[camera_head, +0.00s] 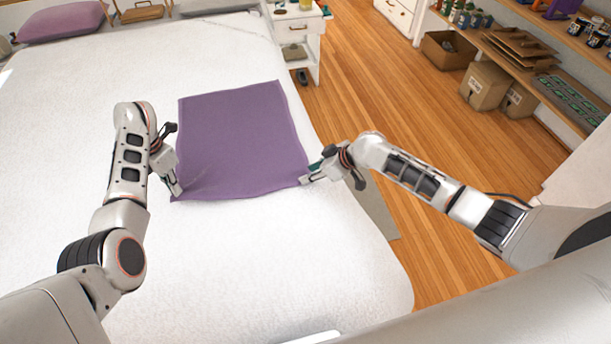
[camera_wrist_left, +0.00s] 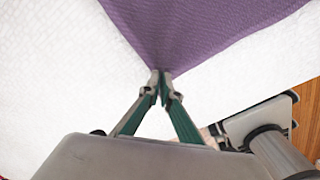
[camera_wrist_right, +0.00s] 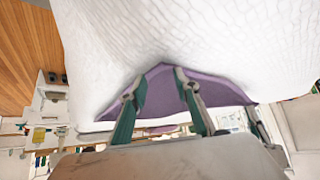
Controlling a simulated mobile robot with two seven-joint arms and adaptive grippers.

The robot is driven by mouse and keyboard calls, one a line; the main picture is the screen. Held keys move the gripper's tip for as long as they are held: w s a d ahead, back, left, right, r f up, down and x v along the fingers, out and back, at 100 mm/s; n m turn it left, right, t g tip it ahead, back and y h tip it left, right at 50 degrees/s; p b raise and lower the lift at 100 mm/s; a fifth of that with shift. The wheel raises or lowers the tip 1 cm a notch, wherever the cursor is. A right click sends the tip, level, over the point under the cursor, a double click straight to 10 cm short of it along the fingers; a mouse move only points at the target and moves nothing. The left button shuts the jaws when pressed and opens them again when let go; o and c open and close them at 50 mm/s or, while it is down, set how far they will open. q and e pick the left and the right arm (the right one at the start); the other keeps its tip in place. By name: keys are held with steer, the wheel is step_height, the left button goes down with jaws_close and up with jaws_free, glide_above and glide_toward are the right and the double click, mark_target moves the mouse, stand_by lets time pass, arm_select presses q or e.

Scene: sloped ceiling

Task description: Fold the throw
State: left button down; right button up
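The purple throw (camera_head: 240,135) lies spread out on the white bed, mostly flat, with slight creases near its near-left corner. My left gripper (camera_head: 178,190) is at that corner. In the left wrist view the fingertips (camera_wrist_left: 161,78) are together, with the throw's corner (camera_wrist_left: 195,30) running into them. My right gripper (camera_head: 305,181) is at the throw's near-right corner. In the right wrist view its fingers (camera_wrist_right: 162,88) are apart, with the throw's corner (camera_wrist_right: 160,82) between and behind them. Whether the right fingers touch the cloth is unclear.
The white bed (camera_head: 230,260) has bare room in front of and left of the throw. A purple pillow (camera_head: 60,22) lies at the far left. A white nightstand (camera_head: 297,38) stands beyond the bed. Wooden floor (camera_head: 400,120) and shelves with boxes (camera_head: 484,86) are at the right.

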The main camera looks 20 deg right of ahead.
steer(key=shift+f, duration=0.1)
stand_by(0.3)
steer(key=shift+c, duration=0.8)
steer(key=shift+f, duration=0.1)
jaws_close()
steer(key=shift+r, duration=2.6)
arm_select(q)
steer(key=c, duration=2.2)
jaws_free()
steer(key=shift+c, duration=0.2)
